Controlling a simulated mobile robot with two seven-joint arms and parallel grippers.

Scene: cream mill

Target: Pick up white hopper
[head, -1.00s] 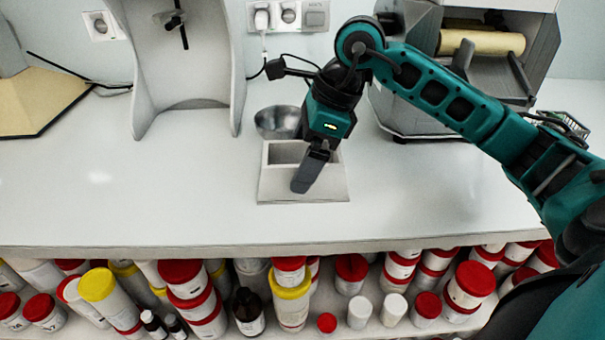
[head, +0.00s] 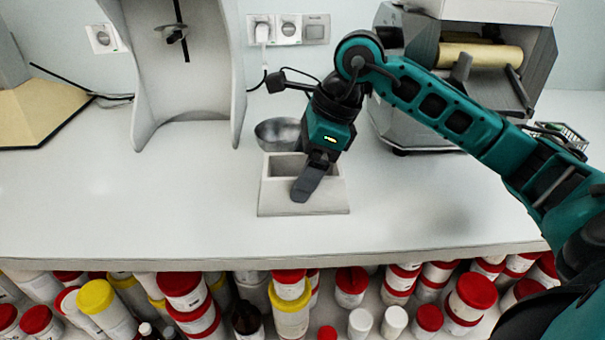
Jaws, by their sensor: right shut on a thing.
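The white hopper (head: 275,199) is a pale box with a sloped front and a rectangular opening on top. It sits on the white counter, or very close above it; I cannot tell which. My right gripper (head: 308,188) reaches down over its right part and is shut on the hopper's wall. The fingers and the wrist hide part of the hopper's opening and its back right side. My left gripper is not in view.
A metal bowl (head: 279,133) stands right behind the hopper. A grey machine with a roller (head: 480,54) stands at the back right, and a white stand (head: 185,85) at the back left. The counter (head: 130,205) is clear in front and left. Several jars (head: 290,290) fill the shelf below.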

